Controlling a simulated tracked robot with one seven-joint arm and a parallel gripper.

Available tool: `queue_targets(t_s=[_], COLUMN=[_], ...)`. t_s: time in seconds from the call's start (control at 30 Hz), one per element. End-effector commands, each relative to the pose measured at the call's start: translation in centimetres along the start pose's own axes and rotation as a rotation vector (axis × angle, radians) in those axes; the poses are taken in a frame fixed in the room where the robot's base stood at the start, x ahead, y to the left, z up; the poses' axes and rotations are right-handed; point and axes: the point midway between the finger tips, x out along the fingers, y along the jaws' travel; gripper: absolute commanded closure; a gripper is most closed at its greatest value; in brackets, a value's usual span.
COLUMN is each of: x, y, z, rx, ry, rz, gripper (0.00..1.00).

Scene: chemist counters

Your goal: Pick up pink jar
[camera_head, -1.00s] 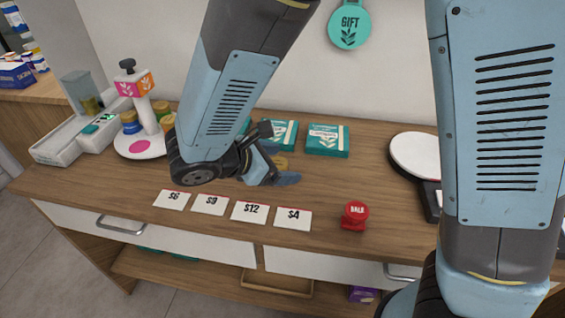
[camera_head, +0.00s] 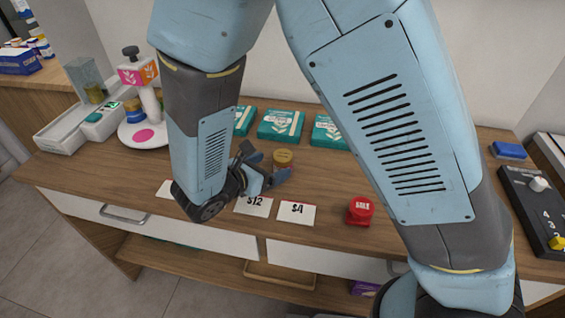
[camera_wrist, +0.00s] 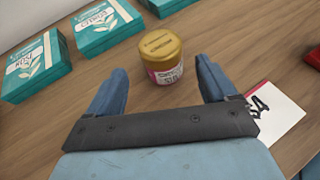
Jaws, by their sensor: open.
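The pink jar (camera_wrist: 165,62) has a gold lid and a pink and white label. It stands upright on the wooden counter, just beyond my fingertips in the wrist view. In the head view its gold lid (camera_head: 283,157) shows behind my gripper (camera_head: 268,170), which partly hides the jar. My gripper (camera_wrist: 162,88) is open and empty, with its two blue fingers spread to either side of the near side of the jar. I cannot tell any contact.
Teal boxes (camera_head: 281,125) lie behind the jar. White price cards (camera_head: 297,212) and a red button (camera_head: 360,210) are along the front. A white stand (camera_head: 150,108) is at left, and a dark panel (camera_head: 535,200) at right. Bare counter surrounds the jar.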

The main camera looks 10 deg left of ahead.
Motion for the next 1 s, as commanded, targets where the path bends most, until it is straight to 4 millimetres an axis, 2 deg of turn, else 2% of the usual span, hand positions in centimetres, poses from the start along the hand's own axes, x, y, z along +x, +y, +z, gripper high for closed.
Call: queue_targets(t_s=[0.27,0.6,0.9,1.0], x=[1.8,5.9,6.2,6.2], y=[-0.1,-0.3,-0.3,-0.3], z=[0.0,-0.1,-0.1,-0.1], rx=[0.001,0.001,0.001,0.001], ry=[0.0,0.0,0.001,0.001], rz=[-0.001,-0.001,-0.001,-0.001], gripper=[0.15,0.15,0.15,0.24])
